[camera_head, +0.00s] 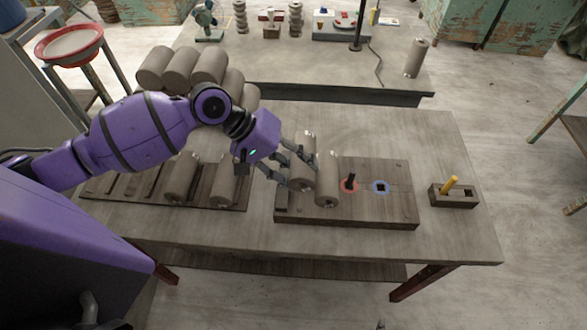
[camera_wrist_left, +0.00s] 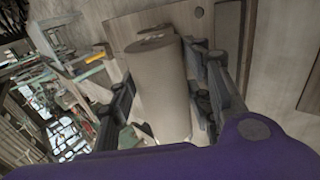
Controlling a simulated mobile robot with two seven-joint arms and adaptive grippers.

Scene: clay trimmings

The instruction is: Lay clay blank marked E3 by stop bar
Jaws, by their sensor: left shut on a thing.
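My left gripper (camera_head: 296,166) is shut on a grey-brown clay blank (camera_head: 303,174) above the left part of a wooden board (camera_head: 400,214). In the left wrist view the held blank (camera_wrist_left: 160,92) lies lengthwise between the two fingers. A second blank (camera_head: 327,181) is close beside it on the right, over the board; I cannot tell whether they touch. A low block, apparently the stop bar (camera_head: 281,202), shows at the board's left end, partly hidden by the blanks. No E3 mark is legible. My right gripper is out of view.
Two blanks (camera_head: 182,178) lie on the left rack (camera_head: 130,187); several more are piled behind my arm.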

